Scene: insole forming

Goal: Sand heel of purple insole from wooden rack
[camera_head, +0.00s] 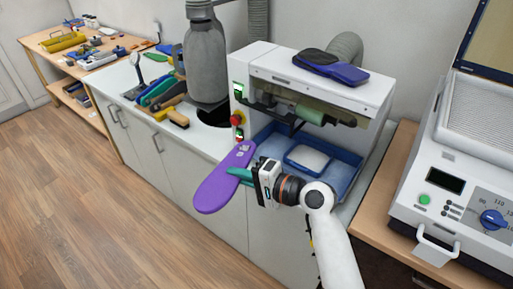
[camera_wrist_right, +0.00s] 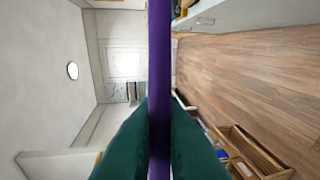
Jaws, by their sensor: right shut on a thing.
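The purple insole (camera_head: 212,190) is held in front of the white sanding machine (camera_head: 262,62). My right gripper (camera_head: 240,174) is shut on it near its middle, with green fingertips. One end points down and left over the floor. The other end points up toward the machine's front left corner, near its buttons. In the right wrist view the insole (camera_wrist_right: 159,60) shows edge-on as a vertical purple strip between the two green fingers (camera_wrist_right: 159,135). The machine's green roller (camera_head: 312,112) shows in its opening. My left gripper is not in view.
A blue tray (camera_head: 352,168) sits below the roller. Blue and black items (camera_head: 330,68) lie on the machine's top. The wooden rack (camera_head: 172,118) with colored insoles stands on the left counter. A heating press (camera_head: 465,165) stands at right. The floor is open at left.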

